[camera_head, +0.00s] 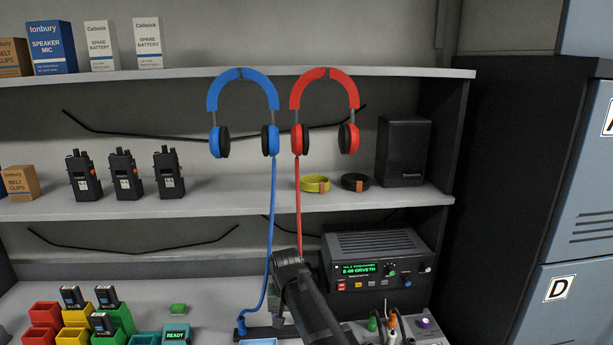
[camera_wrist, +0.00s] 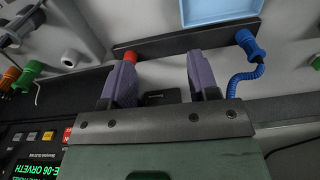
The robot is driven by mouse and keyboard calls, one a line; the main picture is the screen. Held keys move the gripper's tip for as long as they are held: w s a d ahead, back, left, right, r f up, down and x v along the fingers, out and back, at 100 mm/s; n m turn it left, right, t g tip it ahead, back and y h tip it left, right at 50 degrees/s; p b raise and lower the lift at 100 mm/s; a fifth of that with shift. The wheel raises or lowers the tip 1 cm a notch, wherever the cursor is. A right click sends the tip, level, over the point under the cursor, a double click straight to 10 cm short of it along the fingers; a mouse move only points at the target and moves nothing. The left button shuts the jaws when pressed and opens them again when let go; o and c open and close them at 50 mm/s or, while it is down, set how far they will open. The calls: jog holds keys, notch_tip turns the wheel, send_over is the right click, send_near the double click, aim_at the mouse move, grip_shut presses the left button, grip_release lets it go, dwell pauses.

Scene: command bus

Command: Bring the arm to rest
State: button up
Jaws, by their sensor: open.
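My arm (camera_head: 300,285) reaches over the lower counter in the head view and hides part of it, and its fingertips do not show clearly there. In the wrist view my gripper (camera_wrist: 160,72) has its two purple fingers spread apart with nothing between them. The left fingertip overlaps a red plug (camera_wrist: 132,56) in the picture; I cannot tell whether they touch. The red plug and a blue plug (camera_wrist: 248,42) stand at opposite ends of a dark bar (camera_wrist: 190,38).
Blue (camera_head: 242,90) and red (camera_head: 325,90) headsets hang from the upper shelf, with cords running down near my arm. A radio unit (camera_head: 375,260) stands right of my arm. Coloured bins (camera_head: 45,315) stand at the lower left. Dark cabinet side (camera_head: 510,170) stands at right.

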jog(key=s+d, duration=1.9)
jog(key=d, duration=0.3)
jog(key=shift+s+d+m, duration=0.2)
jog(key=shift+s+m, duration=0.05)
jog(key=shift+m, duration=0.15)
